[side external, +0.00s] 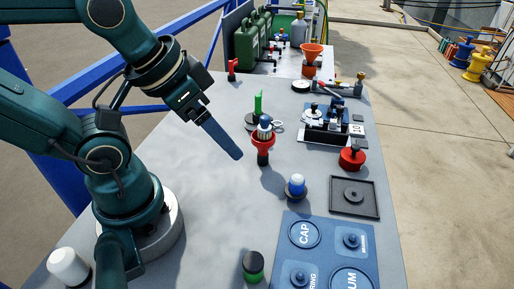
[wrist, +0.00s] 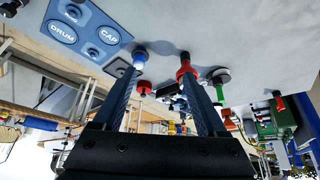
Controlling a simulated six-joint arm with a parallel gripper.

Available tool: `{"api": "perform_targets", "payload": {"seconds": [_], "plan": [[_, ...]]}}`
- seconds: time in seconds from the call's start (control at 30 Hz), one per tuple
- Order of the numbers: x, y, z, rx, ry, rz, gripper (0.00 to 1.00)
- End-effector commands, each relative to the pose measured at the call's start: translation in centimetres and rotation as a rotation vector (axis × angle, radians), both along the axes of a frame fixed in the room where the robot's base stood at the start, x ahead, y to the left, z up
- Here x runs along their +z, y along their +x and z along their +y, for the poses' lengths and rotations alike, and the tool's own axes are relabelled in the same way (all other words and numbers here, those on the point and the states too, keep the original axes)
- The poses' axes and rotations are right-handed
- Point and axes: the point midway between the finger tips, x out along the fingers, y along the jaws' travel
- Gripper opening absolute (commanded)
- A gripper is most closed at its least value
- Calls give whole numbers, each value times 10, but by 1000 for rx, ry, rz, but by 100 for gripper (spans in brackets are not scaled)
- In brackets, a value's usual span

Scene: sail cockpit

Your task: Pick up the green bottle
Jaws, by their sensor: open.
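A slim upright green bottle-like thing (side external: 258,104) stands on a dark round base beyond the red holder on the grey table. It also shows upside down in the wrist view (wrist: 219,93), right of the right finger. A short green jar with a black top (side external: 253,266) stands near the table's front edge. I cannot tell for sure which is the green bottle. My gripper (side external: 238,155) is above the table, left of the red holder and apart from both green things. Its two blue fingers are spread in the wrist view (wrist: 160,72), with nothing held between them.
A red holder (side external: 263,155) with a blue-and-white top stands close right of my gripper. A blue-and-white bottle (side external: 297,185), red round knob (side external: 352,158), black tray (side external: 372,198) and blue labelled panel (side external: 327,248) lie further right. Green cans (side external: 246,47) stand at the back.

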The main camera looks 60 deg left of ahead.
Motion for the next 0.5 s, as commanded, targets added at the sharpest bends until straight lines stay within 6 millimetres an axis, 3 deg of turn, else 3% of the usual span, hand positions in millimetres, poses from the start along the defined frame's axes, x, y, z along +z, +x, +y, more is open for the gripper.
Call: {"api": "perform_targets", "payload": {"seconds": [0.17, 0.5], "plan": [[5, -3, -16, 61, -115, 96, 75], [-10, 7, -53, 213, -339, 517, 75]]}}
